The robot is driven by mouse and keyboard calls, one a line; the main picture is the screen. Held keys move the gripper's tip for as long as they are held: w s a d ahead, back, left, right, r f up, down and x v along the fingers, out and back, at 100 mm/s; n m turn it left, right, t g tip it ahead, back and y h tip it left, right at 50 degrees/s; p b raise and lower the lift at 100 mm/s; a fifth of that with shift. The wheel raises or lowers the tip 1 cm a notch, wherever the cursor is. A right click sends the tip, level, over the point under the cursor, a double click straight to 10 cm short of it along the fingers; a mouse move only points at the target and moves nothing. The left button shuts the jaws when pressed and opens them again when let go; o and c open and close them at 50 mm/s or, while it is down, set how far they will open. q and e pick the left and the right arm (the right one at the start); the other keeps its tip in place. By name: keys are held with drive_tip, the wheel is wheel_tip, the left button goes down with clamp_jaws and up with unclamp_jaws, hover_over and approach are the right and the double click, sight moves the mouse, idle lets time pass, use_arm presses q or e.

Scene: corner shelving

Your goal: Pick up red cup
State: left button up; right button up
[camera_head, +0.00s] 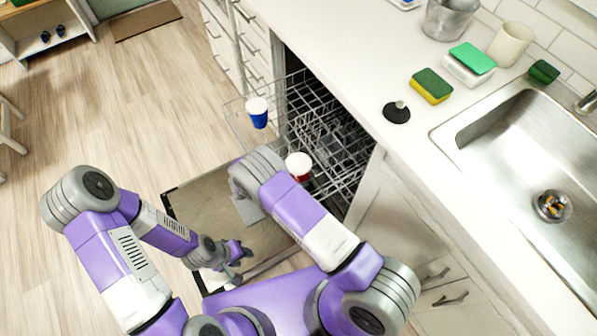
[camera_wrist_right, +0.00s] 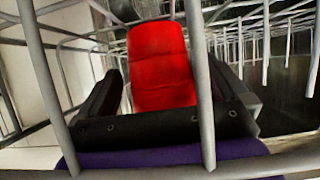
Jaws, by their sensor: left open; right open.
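The red cup (camera_head: 299,168) is in the dishwasher rack, its white inside or top facing my head camera. In the right wrist view the red cup (camera_wrist_right: 160,68) fills the centre, and thin rack wires cross in front of it. My right gripper (camera_wrist_right: 163,72) is open, with one dark finger on each side of the cup; I cannot tell whether either touches it. In the head view my right forearm hides that gripper. My left gripper (camera_head: 238,254) is open and empty, low over the lowered dishwasher door (camera_head: 185,200), away from the cup.
A blue cup (camera_head: 257,114) stands in the wire rack (camera_head: 340,150), up and left of the red cup. Rack wires surround the right gripper. The counter (camera_head: 365,60) edge overhangs on the right, with sponges (camera_head: 431,86) and a sink (camera_head: 515,140). Open floor lies left.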

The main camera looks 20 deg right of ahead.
drive_tip(key=c, duration=1.1)
drive_tip(key=shift+r, duration=0.1)
